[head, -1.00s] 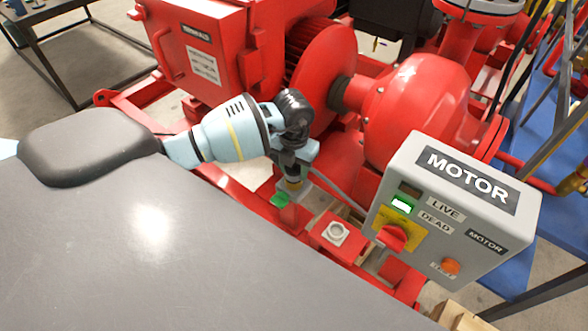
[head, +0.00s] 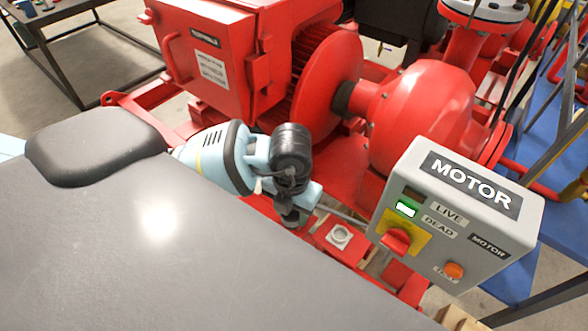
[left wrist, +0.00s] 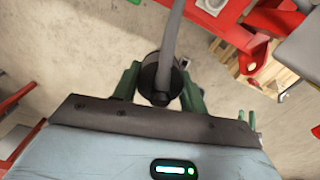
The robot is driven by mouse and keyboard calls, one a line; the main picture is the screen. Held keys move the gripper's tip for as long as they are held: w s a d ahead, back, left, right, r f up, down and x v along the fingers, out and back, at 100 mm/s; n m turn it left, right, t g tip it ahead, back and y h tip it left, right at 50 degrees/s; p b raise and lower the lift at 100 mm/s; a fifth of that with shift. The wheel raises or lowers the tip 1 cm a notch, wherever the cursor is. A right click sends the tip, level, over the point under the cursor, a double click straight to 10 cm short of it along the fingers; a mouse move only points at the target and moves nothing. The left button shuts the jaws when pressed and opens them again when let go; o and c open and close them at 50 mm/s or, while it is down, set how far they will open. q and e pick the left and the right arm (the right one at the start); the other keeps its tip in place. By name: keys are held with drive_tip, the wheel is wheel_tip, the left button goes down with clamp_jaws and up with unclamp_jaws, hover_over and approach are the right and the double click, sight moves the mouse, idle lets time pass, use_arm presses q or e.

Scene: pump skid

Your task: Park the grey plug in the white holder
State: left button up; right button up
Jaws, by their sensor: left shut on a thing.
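My left gripper (head: 290,217) is over the red skid rail, left of the white holder in the head view. In the left wrist view its green fingers (left wrist: 160,88) are shut on the grey plug (left wrist: 149,76), whose dark round back faces the camera. A grey cable (left wrist: 174,38) runs from the plug. In the head view the plug is mostly hidden by the gripper. The white holder (head: 339,236), a square block with a round opening, sits on a red plate. It also shows at the top of the left wrist view (left wrist: 211,5). The opening looks empty. My right gripper is not in view.
The grey MOTOR box (head: 455,215), with a lit green lamp and red switch, stands just right of the holder. The red motor and pump (head: 420,110) lie behind. A dark grey surface fills the front left. The cable crosses towards the box.

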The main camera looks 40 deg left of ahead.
use_arm(q)
drive_tip(key=shift+s+d+r, duration=0.1)
drive_tip(key=shift+s+d, duration=0.2)
drive_tip(key=shift+s, duration=0.25)
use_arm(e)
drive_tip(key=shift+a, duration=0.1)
